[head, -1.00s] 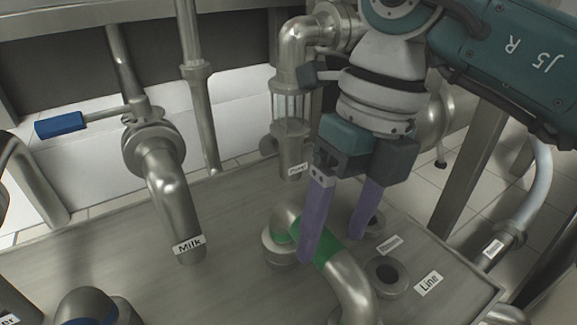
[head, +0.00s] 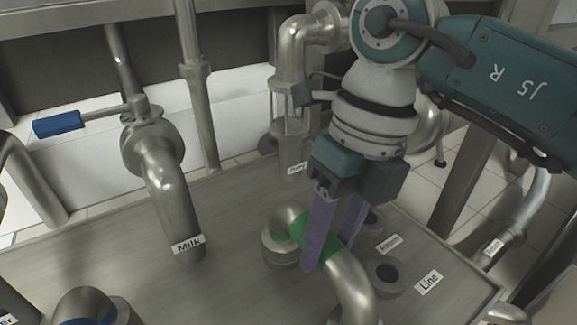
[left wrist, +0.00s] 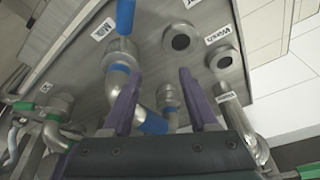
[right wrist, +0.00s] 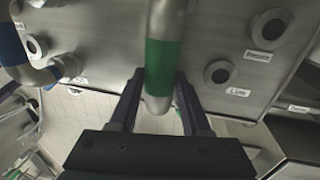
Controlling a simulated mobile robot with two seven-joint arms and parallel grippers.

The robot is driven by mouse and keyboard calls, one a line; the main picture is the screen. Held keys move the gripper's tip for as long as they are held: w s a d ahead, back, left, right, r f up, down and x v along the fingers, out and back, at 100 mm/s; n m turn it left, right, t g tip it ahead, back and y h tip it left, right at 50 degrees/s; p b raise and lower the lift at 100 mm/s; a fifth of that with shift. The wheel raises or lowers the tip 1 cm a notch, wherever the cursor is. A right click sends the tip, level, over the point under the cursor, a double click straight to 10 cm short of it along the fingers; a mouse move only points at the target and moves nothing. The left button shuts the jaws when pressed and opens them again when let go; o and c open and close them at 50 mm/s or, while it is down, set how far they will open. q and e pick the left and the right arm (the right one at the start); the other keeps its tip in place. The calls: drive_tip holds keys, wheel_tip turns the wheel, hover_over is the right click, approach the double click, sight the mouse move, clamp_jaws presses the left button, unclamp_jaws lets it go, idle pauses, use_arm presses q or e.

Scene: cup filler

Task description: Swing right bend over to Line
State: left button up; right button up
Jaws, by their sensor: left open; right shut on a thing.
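The right bend (head: 348,282) is a curved steel pipe with a green band. Its far end sits at a port in the panel and its near end runs out of the bottom of the head view. My right gripper (head: 335,240) is shut on it at the green band, which also shows between the fingers in the right wrist view (right wrist: 163,62). The Line port (head: 387,276) is an open round hole to the right of the bend, beside its "Line" label (head: 429,282). My left gripper (left wrist: 160,90) is open, around a blue-banded pipe without visible grip.
The Milk pipe (head: 172,200) stands left on the panel (head: 225,225), with a blue-handled valve (head: 58,124) above it. A second open port (head: 372,220) lies behind the Line port, its label too small to read. Bare panel lies left of the bend.

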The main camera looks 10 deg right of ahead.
clamp_jaws()
idle(0.7)
